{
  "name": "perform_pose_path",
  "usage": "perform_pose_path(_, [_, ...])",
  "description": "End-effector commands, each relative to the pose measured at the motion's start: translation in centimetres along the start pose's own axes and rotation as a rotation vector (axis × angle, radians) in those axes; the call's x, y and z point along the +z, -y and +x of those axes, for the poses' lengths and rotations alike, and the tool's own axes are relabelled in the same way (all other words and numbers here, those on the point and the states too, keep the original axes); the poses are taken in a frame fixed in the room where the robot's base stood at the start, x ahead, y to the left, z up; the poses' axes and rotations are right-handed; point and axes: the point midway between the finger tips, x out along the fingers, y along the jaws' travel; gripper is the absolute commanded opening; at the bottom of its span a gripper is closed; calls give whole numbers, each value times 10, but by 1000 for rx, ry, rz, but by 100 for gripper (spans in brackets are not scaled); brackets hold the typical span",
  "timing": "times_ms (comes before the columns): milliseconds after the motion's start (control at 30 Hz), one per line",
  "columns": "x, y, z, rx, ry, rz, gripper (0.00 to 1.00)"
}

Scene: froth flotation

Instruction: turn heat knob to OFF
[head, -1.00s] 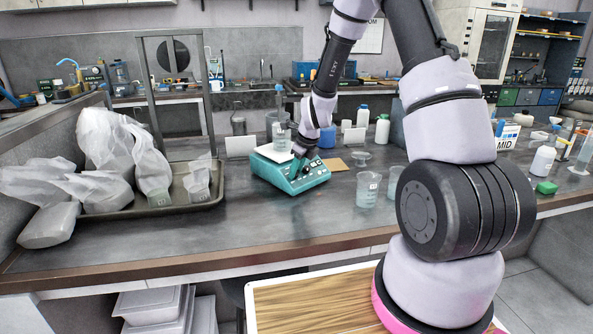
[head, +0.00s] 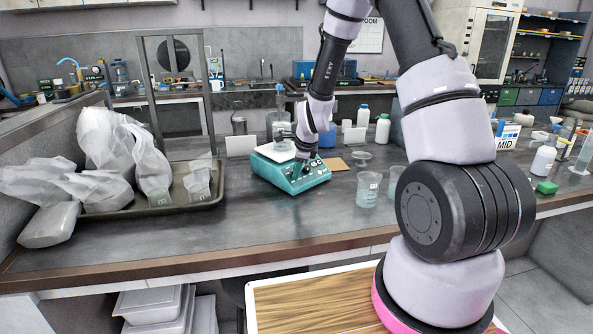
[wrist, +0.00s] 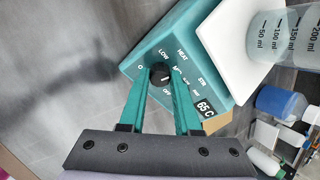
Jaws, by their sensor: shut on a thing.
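The teal hotplate (head: 272,172) with a white top stands on the dark bench in the head view, its sloped control face toward me. In the wrist view the hotplate (wrist: 150,47) shows labels OFF, LOW and HEAT and a display reading 65 C. My gripper (wrist: 160,76) has its teal fingers shut on the round black heat knob (wrist: 160,71), one on each side. I cannot tell for sure which label the knob points to. In the head view my gripper (head: 302,167) comes down onto the control face and hides part of it.
A graduated beaker (wrist: 285,35) sits on the white top. Two more beakers (head: 367,189) stand right of the hotplate, with a blue-capped bottle behind. A tray (head: 170,205) with wrapped bags lies left. Bare bench lies in front of the hotplate.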

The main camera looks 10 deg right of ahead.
Motion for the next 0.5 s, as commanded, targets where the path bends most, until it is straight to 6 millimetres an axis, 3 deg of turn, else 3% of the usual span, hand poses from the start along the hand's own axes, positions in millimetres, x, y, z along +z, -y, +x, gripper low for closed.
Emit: perform_pose_path(500, [-1, -2, 0, -86, 0, -484, 0])
